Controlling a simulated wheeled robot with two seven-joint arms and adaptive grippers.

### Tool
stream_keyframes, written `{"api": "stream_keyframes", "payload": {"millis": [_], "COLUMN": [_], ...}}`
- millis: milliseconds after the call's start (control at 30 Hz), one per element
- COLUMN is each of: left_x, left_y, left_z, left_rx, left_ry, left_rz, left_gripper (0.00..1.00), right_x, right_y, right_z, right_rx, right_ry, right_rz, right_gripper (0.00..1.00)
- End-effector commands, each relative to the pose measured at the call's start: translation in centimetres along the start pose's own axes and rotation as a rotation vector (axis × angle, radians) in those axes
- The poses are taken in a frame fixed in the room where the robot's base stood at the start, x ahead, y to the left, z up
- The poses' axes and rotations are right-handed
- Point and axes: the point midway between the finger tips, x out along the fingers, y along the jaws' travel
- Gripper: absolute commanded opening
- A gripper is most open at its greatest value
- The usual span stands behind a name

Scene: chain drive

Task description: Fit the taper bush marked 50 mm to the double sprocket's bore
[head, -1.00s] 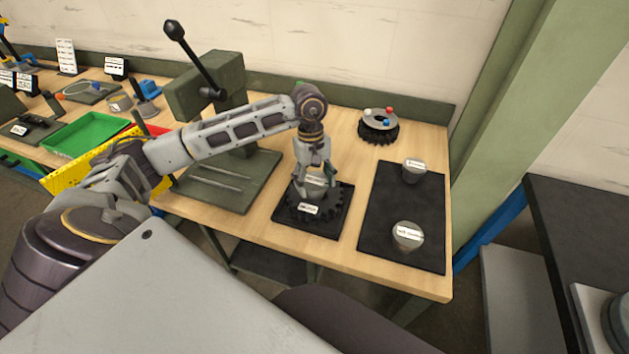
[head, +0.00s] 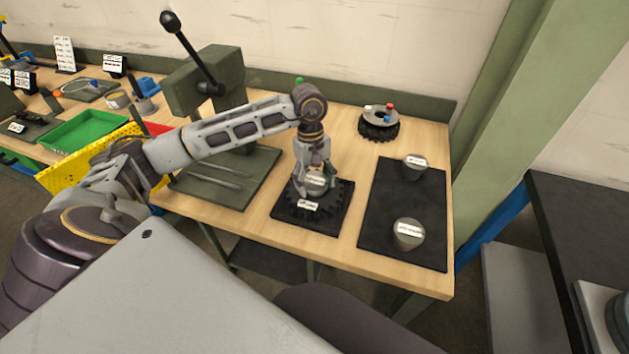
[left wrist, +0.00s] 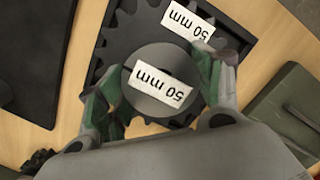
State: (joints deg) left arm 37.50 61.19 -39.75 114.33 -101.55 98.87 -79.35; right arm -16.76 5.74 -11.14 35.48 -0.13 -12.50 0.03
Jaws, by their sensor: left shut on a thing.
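The double sprocket (head: 331,208) is a dark toothed wheel lying flat on a black square mat, with a white label at its front; in the left wrist view a label beside the bush reads 50 mm. My left gripper (head: 316,184) is shut on a grey round taper bush (left wrist: 150,57), whose white label reads 50 mm. The gripper's green-padded fingers (left wrist: 158,95) grip opposite sides of the bush. The bush is over the middle of the sprocket and hides the bore. I cannot tell whether it has entered the bore. My right gripper is not in view.
Two other grey labelled bushes, a far one (head: 414,170) and a near one (head: 408,238), stand on a black mat (head: 385,225) at right. A green lever press (head: 213,85) stands left of my gripper.

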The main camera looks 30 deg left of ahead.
Motion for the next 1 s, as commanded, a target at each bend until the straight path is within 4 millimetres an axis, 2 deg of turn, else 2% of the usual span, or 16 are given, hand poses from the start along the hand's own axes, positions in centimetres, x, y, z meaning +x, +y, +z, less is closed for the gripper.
{"api": "stream_keyframes", "payload": {"millis": [467,500,600,700,1000], "left_x": [0.64,0.64,0.62,0.64,0.75], "left_y": [0.04,0.04,0.03,0.02,-0.03], "left_z": [-0.12,-0.12,-0.11,-0.11,-0.09], "left_rx": [0.0,0.0,0.0,0.0,0.0], "left_ry": [0.001,0.001,0.0,0.0,-0.001], "left_rz": [0.002,0.002,0.001,0.001,-0.002], "left_gripper": [0.23,0.69,0.81,0.91,0.91], "right_x": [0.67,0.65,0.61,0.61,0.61], "right_y": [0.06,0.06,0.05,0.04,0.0], "right_z": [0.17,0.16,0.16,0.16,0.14], "right_rx": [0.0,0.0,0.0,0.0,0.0], "right_ry": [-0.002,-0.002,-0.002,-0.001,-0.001], "right_rz": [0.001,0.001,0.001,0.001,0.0], "right_gripper": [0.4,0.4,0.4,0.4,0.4]}}
